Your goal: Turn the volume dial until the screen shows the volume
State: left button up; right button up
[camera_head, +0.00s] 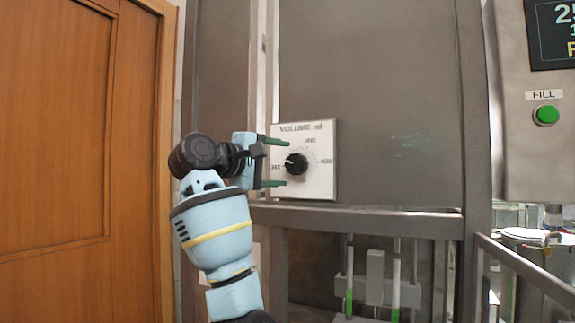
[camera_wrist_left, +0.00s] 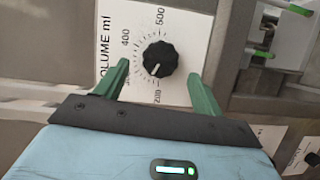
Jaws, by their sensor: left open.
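The volume dial (camera_head: 296,163) is a black knob on a white plate (camera_head: 318,182) labelled "VOLUME ml", fixed to a grey panel. In the left wrist view the knob (camera_wrist_left: 160,58) has a white pointer line toward its lower side, between the marks near 200 and 300; 400 and 500 are also legible on the plate. My left gripper (camera_head: 277,162) is open in front of the plate, its green fingers above and below the knob. In the wrist view the fingers (camera_wrist_left: 160,85) lie on either side of the knob, apart from it. The screen (camera_head: 555,32) is cut off at the upper right; "25" begins its top line.
A green FILL button (camera_head: 546,115) sits on the grey cabinet at the right. A grey rail (camera_head: 360,219) runs below the plate. A wooden door (camera_head: 75,150) stands at the left. The panel right of the plate is clear.

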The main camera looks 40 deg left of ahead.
pick_arm(q)
jog(key=shift+s+a, duration=0.2)
jog(key=shift+s, duration=1.75)
